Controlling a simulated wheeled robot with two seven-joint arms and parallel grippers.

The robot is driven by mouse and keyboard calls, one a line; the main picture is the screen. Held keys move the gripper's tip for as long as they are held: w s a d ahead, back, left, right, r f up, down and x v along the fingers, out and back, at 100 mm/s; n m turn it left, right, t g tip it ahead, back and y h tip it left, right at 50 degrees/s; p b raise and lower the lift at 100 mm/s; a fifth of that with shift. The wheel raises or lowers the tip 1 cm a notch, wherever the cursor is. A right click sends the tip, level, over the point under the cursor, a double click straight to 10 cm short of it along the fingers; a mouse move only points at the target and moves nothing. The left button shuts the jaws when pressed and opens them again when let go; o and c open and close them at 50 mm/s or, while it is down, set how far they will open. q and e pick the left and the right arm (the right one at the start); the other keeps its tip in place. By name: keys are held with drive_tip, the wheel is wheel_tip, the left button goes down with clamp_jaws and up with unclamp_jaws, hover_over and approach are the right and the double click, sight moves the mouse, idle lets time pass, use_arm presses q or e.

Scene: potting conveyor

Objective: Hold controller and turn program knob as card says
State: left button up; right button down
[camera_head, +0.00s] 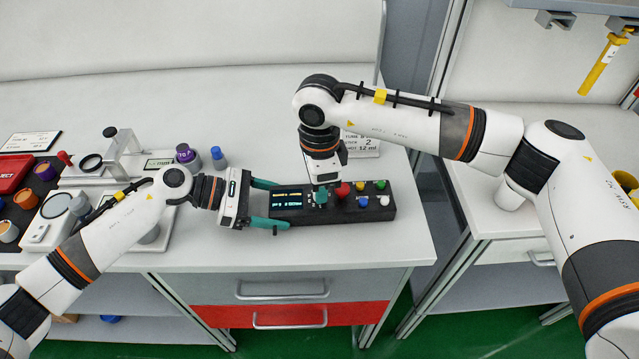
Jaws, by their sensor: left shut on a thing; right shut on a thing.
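The black controller (378,207) lies on the white bench top, with a small lit display (289,199) and red, yellow, green, blue and white buttons or knobs. My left gripper (266,204) has its teal fingers shut on the controller's left end. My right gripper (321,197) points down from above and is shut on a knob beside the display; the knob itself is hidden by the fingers. The white card (362,145) stands behind the controller, partly covered by my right arm; a "2" and "12 ml" show on it.
At the left are a white instrument (120,165), a purple-topped vial (186,154), a blue-capped vial (218,157) and a dark tray with a red box (14,172). Drawers (280,287) are below. Bench top right of the controller is clear. A yellow tube (598,68) hangs at upper right.

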idle(0.3)
drive_tip(key=c, duration=1.2)
unclamp_jaws()
drive_tip(key=shift+c, duration=0.2)
wheel_tip(320, 180, up, 12)
use_arm(q)
drive_tip(key=o, duration=0.9)
